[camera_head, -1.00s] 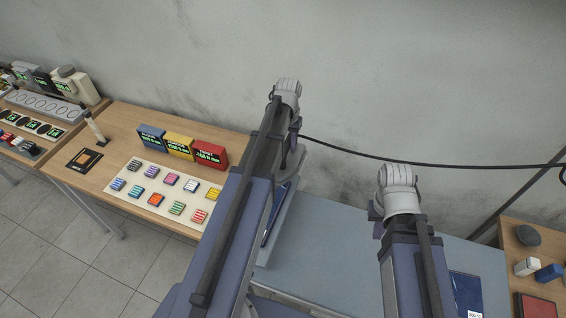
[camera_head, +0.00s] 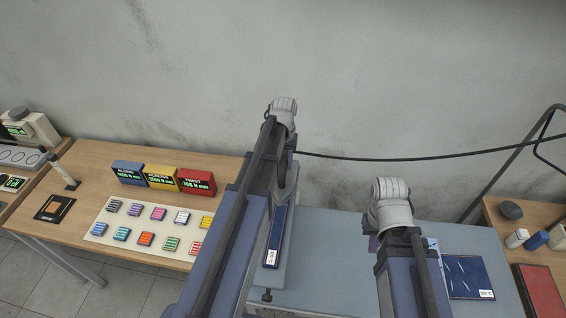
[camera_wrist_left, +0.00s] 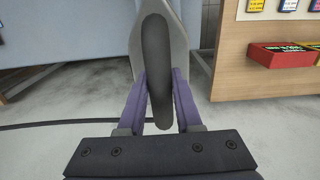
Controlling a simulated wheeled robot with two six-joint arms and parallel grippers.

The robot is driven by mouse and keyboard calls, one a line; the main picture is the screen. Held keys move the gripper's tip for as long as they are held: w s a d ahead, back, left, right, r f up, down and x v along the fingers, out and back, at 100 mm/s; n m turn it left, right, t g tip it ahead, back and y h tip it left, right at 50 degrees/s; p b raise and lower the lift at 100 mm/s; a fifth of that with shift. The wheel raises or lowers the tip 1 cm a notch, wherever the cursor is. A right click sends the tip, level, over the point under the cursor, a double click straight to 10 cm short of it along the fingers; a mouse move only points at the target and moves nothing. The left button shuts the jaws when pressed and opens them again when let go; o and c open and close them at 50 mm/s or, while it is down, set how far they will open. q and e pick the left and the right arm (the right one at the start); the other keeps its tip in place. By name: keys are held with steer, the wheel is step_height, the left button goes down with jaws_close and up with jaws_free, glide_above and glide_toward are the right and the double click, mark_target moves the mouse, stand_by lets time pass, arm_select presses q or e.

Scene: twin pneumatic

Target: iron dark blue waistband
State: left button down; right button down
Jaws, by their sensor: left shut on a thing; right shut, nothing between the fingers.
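A narrow dark blue strip (camera_head: 275,237) with a white tag lies on the narrow grey board, partly hidden by my left arm. A wider dark blue cloth (camera_head: 468,272) with pale crease marks and a white tag lies at the table's right; my right arm hides part of it. I cannot tell for certain which is the waistband. My left gripper (camera_head: 290,158) is shut on the black handle of the iron; the handle (camera_wrist_left: 157,62) sits between the purple fingers in the left wrist view, with a grey body behind it. My right gripper (camera_head: 374,243) is shut and empty above the table.
The grey-blue table (camera_head: 335,275) is bare between my arms. A black cable (camera_head: 400,158) runs along the wall. A wooden bench (camera_head: 90,155) with colored boxes stands at left. A wooden side table (camera_head: 490,213) with small items and a red panel stands at right.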

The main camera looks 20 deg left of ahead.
arm_select(q)
steer(key=shift+s+f+b, duration=0.1)
steer(key=shift+f+b, duration=3.65)
steer(key=shift+f, duration=0.05)
steer(key=shift+s+r, duration=0.15)
steer(key=shift+s, duration=0.3)
steer(key=shift+s+d, duration=0.25)
steer(key=shift+s, duration=0.55)
steer(key=shift+s+d, duration=0.2)
steer(key=shift+s, duration=0.55)
steer(key=w, duration=0.2)
steer(key=w+a, duration=0.1)
steer(key=w, duration=0.1)
step_height(320, 180, up, 8)
steer(key=p, duration=0.8)
steer(key=shift+f, duration=0.2)
steer(key=shift+f, duration=0.15)
step_height(320, 180, down, 6)
steer(key=b, duration=0.6)
steer(key=shift+f+b, duration=0.85)
steer(key=shift+b, duration=0.2)
